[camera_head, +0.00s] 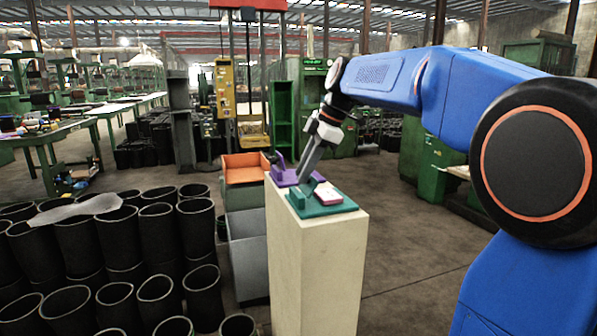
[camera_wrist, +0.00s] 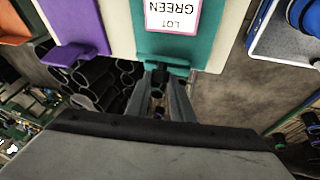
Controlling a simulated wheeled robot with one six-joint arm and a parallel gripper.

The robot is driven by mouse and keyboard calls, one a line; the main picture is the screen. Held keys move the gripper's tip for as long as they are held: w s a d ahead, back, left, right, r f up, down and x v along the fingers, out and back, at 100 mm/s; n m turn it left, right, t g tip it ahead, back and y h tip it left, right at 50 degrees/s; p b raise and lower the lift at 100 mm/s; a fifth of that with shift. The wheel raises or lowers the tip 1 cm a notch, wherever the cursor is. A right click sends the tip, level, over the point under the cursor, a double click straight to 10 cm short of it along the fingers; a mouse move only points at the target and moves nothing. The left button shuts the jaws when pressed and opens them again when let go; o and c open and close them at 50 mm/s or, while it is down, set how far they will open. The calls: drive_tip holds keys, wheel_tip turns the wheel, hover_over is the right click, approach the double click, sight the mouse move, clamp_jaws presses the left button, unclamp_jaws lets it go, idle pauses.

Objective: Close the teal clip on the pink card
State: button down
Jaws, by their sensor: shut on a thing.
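The teal clip (camera_head: 330,209) lies on top of a pale pedestal, and it also shows in the wrist view (camera_wrist: 205,42). The pink-edged card (camera_head: 328,194) lies on its plate; in the wrist view the card (camera_wrist: 172,14) reads "LOT GREEN" upside down. My gripper (camera_head: 303,181) reaches down to the clip from above. In the wrist view my gripper (camera_wrist: 163,74) has its fingertips at the clip's teal tab and is shut on it. The fingers hide part of the clip, and I cannot tell whether its jaw presses on the card.
A purple clip (camera_head: 285,178) sits behind the teal one on the same pedestal (camera_head: 317,255). Orange and grey bins (camera_head: 245,170) stand behind left. Several black rubber sleeves (camera_head: 160,235) fill the floor at left. The floor right of the pedestal is clear.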

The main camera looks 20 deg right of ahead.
sight(313, 179)
drive_tip(key=d+y, duration=0.2)
drive_tip(key=y, duration=0.1)
drive_tip(key=shift+d+f+m, duration=0.2)
drive_tip(key=shift+f+m, duration=0.1)
drive_tip(key=y, duration=0.1)
drive_tip(key=d+f+y, duration=0.1)
drive_tip(key=y, duration=0.1)
drive_tip(key=shift+d, duration=0.2)
drive_tip(key=shift+d+f+m+t+y, duration=0.2)
drive_tip(key=shift+d+f+y, duration=0.05)
drive_tip(key=shift+y, duration=0.35)
drive_tip(key=shift+d+f+m+t+y, duration=0.2)
drive_tip(key=shift+d+y, duration=0.05)
drive_tip(key=shift+y, duration=0.35)
drive_tip(key=shift+d+f+y, duration=0.2)
drive_tip(key=shift+f+y, duration=0.15)
drive_tip(key=shift+y, duration=0.3)
drive_tip(key=shift+d+f+y, duration=0.2)
drive_tip(key=shift+f+y, duration=0.15)
drive_tip(key=shift+y, duration=0.3)
drive_tip(key=c, duration=1.5)
unclamp_jaws()
drive_tip(key=shift+c, duration=0.2)
